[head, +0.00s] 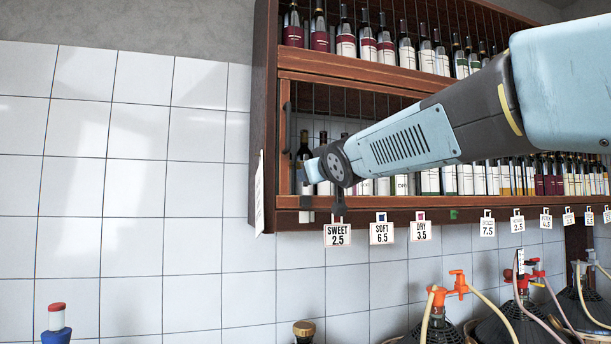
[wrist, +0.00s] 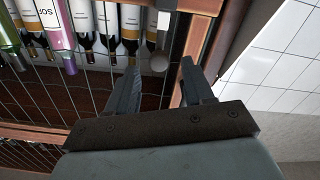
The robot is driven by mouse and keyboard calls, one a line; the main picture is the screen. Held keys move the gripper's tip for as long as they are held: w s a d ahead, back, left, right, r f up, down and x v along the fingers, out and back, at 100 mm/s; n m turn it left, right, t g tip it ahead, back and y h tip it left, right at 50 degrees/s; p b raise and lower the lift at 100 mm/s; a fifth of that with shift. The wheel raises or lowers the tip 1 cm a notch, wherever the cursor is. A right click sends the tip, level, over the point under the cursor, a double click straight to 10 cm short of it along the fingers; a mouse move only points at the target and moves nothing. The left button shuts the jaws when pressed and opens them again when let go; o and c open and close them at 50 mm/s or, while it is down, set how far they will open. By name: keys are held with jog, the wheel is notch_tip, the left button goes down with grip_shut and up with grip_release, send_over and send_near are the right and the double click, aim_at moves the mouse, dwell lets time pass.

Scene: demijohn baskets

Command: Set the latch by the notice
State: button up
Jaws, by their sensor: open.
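My gripper shows in the wrist view (wrist: 160,68) with its two dark fingers apart and nothing held between them. A small grey round knob (wrist: 159,62) appears between the fingertips in that view; I cannot tell whether it is the latch or whether it touches a finger. In the head view a white notice (head: 259,192) hangs on the left side of the wooden cabinet (head: 262,120). A small grey piece (head: 306,203) sits on the cabinet's lower edge near the notice; its setting is unclear. My arm hides part of the cabinet front.
Bottles (head: 385,45) stand behind wire grilles in the cabinet. A dark vertical handle (head: 288,127) is at the grille's left. Price tags (head: 338,234) hang below the shelf. The tiled wall (head: 130,190) left is clear.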

aim_at(307, 188)
jog(key=shift+x, duration=2.75)
jog(key=shift+c, duration=0.3)
grip_shut()
